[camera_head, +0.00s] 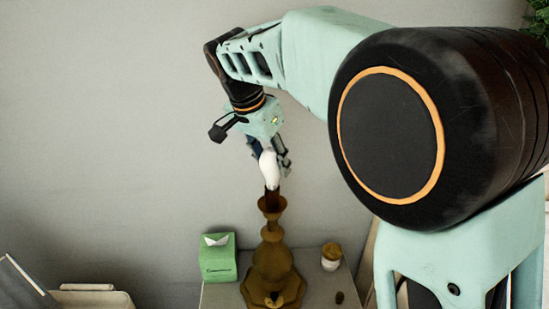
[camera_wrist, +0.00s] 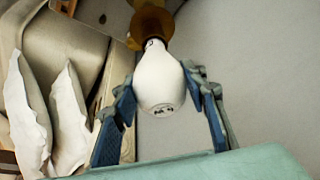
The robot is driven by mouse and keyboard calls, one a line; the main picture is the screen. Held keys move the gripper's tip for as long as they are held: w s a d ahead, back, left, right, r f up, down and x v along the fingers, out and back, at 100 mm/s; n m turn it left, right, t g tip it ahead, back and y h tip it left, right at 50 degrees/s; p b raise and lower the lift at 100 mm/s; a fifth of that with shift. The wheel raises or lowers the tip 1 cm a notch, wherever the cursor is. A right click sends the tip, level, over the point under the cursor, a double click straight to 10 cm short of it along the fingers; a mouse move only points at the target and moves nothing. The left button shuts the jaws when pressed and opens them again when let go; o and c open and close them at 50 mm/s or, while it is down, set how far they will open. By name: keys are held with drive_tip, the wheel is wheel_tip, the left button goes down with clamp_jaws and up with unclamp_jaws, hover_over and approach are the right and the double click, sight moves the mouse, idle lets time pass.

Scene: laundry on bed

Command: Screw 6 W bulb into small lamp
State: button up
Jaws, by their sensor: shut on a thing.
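A white bulb (camera_head: 269,168) is held between the fingers of my gripper (camera_head: 269,158), above the lamp. The bulb (camera_wrist: 160,79) also shows in the wrist view, between the blue finger pads of my gripper (camera_wrist: 165,90), with small dark markings on its rounded end. The brown lamp (camera_head: 272,264) stands upright on a small table. The bulb's lower end is at the top of the lamp's socket (camera_wrist: 153,22). I cannot tell how deep the bulb sits in it.
A green tissue box (camera_head: 217,262) stands left of the lamp on the small table (camera_head: 320,292). A small jar with a brown lid (camera_head: 331,257) and a small dark object (camera_head: 339,298) are to the right. White pillows (camera_wrist: 68,120) show at left in the wrist view.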

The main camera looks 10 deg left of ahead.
drive_tip(key=shift+r+m+h+p, duration=0.15)
drive_tip(key=shift+m+h+p, duration=0.25)
drive_tip(key=shift+m+p, duration=0.45)
drive_tip(key=shift+m+g, duration=0.4)
drive_tip(key=shift+m, duration=0.45)
drive_tip(key=shift+p, duration=0.45)
drive_tip(key=shift+m+h+p, duration=0.3)
drive_tip(key=shift+m+p, duration=0.15)
drive_tip(key=shift+m, duration=0.05)
drive_tip(key=shift+m+g+p, duration=0.3)
drive_tip(key=shift+m+p, duration=0.3)
drive_tip(key=shift+m, duration=0.6)
